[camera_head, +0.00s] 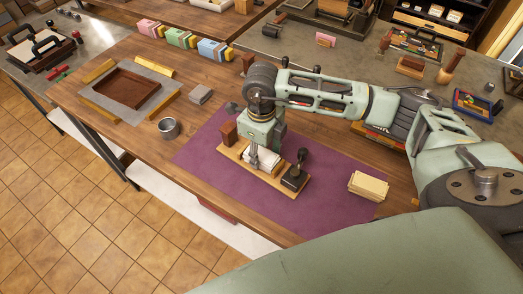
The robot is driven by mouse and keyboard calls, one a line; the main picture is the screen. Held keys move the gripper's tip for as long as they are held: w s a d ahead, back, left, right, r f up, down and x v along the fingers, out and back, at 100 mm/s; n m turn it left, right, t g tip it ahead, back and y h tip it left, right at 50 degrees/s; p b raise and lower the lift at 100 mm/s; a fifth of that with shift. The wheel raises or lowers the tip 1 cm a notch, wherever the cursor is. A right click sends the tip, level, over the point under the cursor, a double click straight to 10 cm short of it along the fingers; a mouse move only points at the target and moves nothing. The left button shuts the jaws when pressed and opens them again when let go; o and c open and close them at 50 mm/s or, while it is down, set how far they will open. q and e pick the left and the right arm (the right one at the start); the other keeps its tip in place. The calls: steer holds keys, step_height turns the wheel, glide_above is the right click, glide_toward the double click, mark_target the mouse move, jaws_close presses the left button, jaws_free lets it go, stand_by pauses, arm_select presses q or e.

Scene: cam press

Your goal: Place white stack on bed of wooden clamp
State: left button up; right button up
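The wooden clamp (237,158) is a long light-wood base on the purple mat. A brown upright block (228,134) stands at its left end. A black cam with a ball-topped lever (294,177) stands at its right end. The white stack (263,165) is at the bed, between block and cam. My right gripper (262,157) points down over the bed, with its fingers at the white stack. They partly hide it, so I cannot tell whether they press on it or whether it rests fully on the bed. My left gripper is not in view.
A cream stack (368,186) lies at the mat's right. A metal cup (168,128) and a grey block (200,94) stand left of the purple mat (215,182). A brown tray (128,88) sits farther left. Colored stacks (180,38) line the back. The mat's front is clear.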

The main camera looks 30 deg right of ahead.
mark_target(261, 154)
steer(key=shift+o, duration=0.5)
steer(key=shift+r, duration=0.2)
steer(key=shift+w+r, duration=0.1)
steer(key=shift+r, duration=0.2)
step_height(261, 154, up, 11)
steer(key=b, duration=0.3)
steer(key=shift+r, duration=0.2)
